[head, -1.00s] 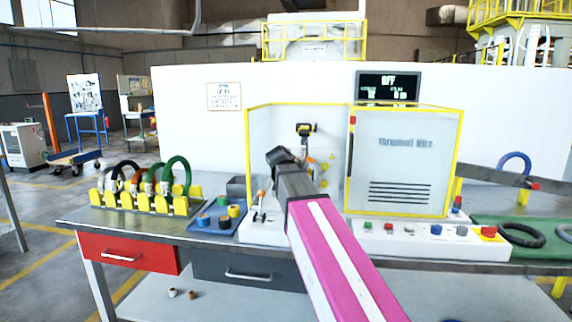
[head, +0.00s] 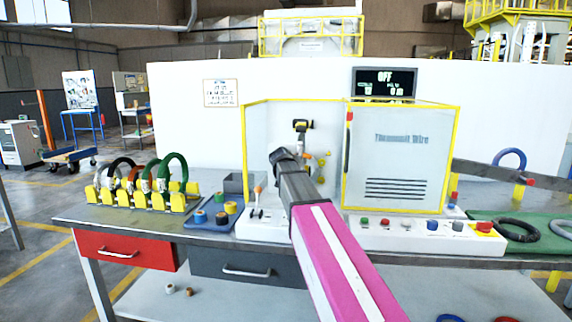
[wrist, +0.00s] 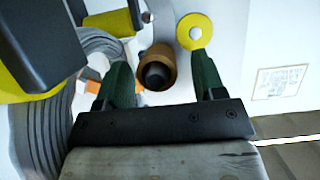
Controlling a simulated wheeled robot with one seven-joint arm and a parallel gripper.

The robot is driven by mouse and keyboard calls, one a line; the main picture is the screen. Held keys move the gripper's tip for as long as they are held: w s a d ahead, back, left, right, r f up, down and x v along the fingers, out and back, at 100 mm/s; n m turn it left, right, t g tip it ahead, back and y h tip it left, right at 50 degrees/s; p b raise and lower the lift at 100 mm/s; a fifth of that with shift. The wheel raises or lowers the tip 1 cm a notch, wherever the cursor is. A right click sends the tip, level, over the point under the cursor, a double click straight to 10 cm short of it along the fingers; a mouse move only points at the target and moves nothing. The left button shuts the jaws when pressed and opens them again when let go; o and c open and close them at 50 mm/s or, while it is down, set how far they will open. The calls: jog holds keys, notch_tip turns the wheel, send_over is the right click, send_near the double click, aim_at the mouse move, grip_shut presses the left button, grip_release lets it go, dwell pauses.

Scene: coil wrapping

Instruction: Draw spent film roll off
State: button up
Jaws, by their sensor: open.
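A brown roll with a dark centre (wrist: 157,68), which looks like the spent film roll, sits end-on in the wrist view. My gripper (wrist: 162,72) is open, with one green finger to the left and one to the right of the roll. I cannot tell whether either finger touches it. In the head view my arm reaches into the open left bay of the machine (head: 396,150), and the gripper and roll cannot be made out there. A yellow disc (wrist: 195,31) is just above and right of the roll in the wrist view.
A grey ribbed coil (wrist: 45,135) and yellow parts crowd the left of the wrist view. The machine's display (head: 385,84) reads OFF. A blue tray of small rolls (head: 212,214) and a rack of coils (head: 140,200) stand left; buttons line the machine's front.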

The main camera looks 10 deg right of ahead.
jog(key=c, duration=1.1)
jog(key=shift+s, duration=0.1)
jog(key=shift+s, duration=0.1)
jog(key=s+a, duration=0.2)
jog(key=s, duration=0.4)
jog(key=shift+s, duration=0.25)
dwell(0.7)
jog(key=shift+a, duration=0.1)
